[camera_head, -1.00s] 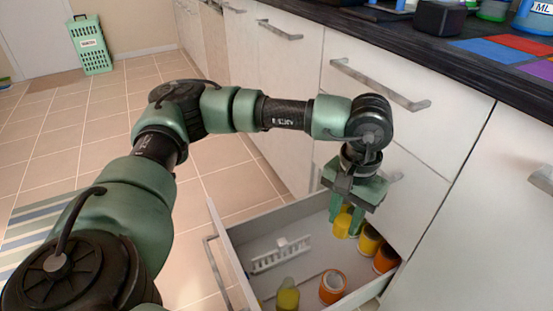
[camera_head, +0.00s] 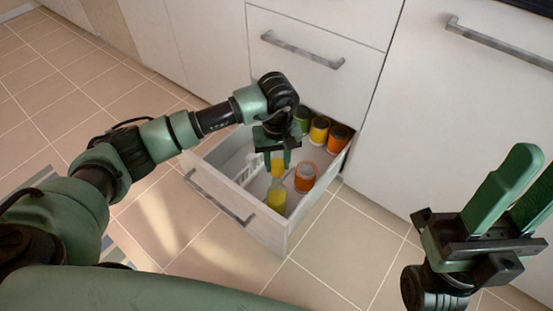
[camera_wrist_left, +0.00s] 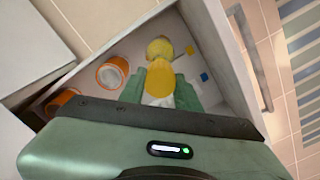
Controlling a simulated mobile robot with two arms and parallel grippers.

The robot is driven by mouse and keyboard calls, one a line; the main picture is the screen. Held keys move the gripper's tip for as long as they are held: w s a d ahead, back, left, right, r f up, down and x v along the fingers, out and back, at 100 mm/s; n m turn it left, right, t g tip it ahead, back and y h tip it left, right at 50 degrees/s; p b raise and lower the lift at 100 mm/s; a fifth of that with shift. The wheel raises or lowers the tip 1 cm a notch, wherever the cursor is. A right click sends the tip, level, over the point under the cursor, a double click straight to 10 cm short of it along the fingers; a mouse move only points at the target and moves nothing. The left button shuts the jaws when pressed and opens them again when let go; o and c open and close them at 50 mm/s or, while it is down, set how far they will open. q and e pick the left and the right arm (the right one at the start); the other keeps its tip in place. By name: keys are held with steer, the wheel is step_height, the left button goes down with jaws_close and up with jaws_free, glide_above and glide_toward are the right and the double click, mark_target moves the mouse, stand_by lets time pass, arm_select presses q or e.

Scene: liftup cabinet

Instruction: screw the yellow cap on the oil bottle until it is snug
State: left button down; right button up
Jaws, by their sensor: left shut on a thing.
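My left gripper (camera_head: 278,163) points down into the open drawer and is shut on the yellow cap (camera_head: 277,168). The oil bottle (camera_head: 276,195), with yellow contents, stands upright in the drawer's front part, directly below the cap. In the left wrist view the cap (camera_wrist_left: 158,77) sits between the green fingers, and the bottle (camera_wrist_left: 160,49) shows just beyond it. I cannot tell whether the cap touches the bottle's neck. My right gripper (camera_head: 537,162) is raised at the right edge, its fingers apart and empty.
An orange jar (camera_head: 305,178) stands close to the right of the bottle. Green (camera_head: 301,117), yellow (camera_head: 319,130) and orange (camera_head: 338,139) jars line the drawer's back. Tiled floor is clear in front.

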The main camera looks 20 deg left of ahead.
mark_target(277, 163)
stand_by(0.3)
arm_select(q)
steer(key=shift+f+b, duration=0.1)
steer(key=shift+b, duration=0.2)
step_height(277, 163, down, 2)
steer(key=shift+f+b, duration=0.25)
steer(key=shift+b, duration=0.85)
steer(key=shift+f, duration=0.2)
